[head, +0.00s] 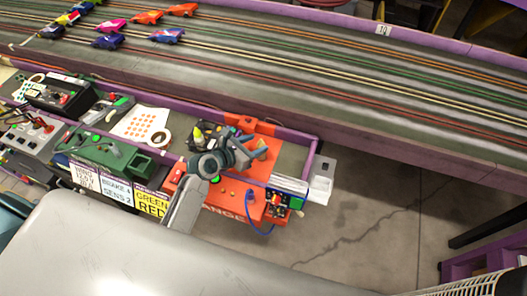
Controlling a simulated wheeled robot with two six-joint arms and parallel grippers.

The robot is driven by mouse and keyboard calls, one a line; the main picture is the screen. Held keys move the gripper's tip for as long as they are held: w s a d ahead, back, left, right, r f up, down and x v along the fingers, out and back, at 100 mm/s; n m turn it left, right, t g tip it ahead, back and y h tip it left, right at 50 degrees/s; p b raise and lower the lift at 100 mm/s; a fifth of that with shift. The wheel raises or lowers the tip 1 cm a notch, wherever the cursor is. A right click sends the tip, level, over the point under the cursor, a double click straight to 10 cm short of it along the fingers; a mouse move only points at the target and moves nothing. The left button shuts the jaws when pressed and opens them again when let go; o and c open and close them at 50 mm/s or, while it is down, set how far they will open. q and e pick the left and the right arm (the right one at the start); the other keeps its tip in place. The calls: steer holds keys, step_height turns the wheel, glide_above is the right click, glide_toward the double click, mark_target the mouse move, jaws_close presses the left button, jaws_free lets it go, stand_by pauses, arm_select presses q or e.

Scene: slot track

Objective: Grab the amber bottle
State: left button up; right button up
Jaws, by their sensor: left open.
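I cannot make out an amber bottle for certain in the head view. A small dark item with a yellow part (198,136) stands on the bench just left of my left gripper, but it is too small to identify. My left gripper (262,148) is open over the orange panel (262,170) at the bench's right end. I see nothing held between its fingers. My arm and wrist cover part of the bench below. My right gripper is not in view.
The bench holds control boxes (60,95), a white dotted sheet (146,125), a tape roll (158,137) and a green box (138,162). A purple edge (309,158) bounds it. The slot track (330,75) runs behind, with several toy cars at its left. Concrete floor (365,215) lies right.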

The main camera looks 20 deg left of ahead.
mark_target(264, 143)
arm_select(q)
steer(key=x, duration=0.3)
steer(key=f+x, duration=0.1)
steer(key=x, duration=0.1)
steer(key=shift+w+d+f, duration=0.1)
steer(key=shift+d, duration=0.1)
steer(key=shift+c, duration=0.2)
jaws_close()
